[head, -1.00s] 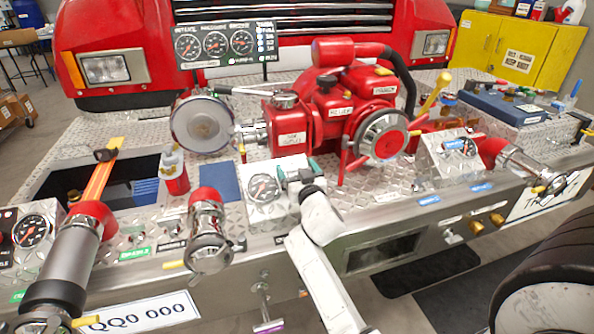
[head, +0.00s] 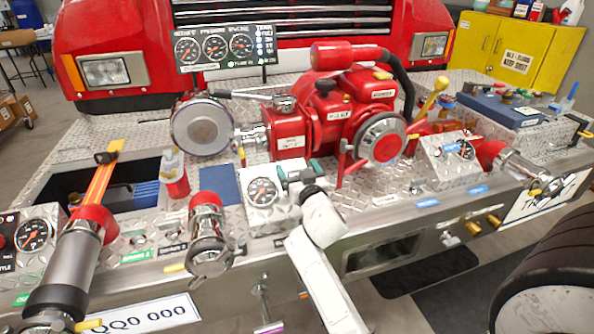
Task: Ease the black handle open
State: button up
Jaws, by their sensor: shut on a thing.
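My gripper (head: 300,172) is at the small metal gauge box in the middle of the bumper, at the end of my white arm. It is shut, and small dark and teal pieces show around its tips. The black handle cannot be made out clearly; my gripper hides the spot where its jaws close. How far the handle is turned cannot be seen.
The red pump (head: 289,132) stands behind my gripper. A capped outlet (head: 208,238) is to the left, with a red-and-white bottle (head: 174,176) behind it. A second gauge box (head: 451,170) is to the right. A tyre (head: 556,245) fills the lower right.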

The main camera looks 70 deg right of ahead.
jog(key=o, duration=1.2)
jog(key=shift+b+v, duration=1.3)
jog(key=shift+v, duration=4.15)
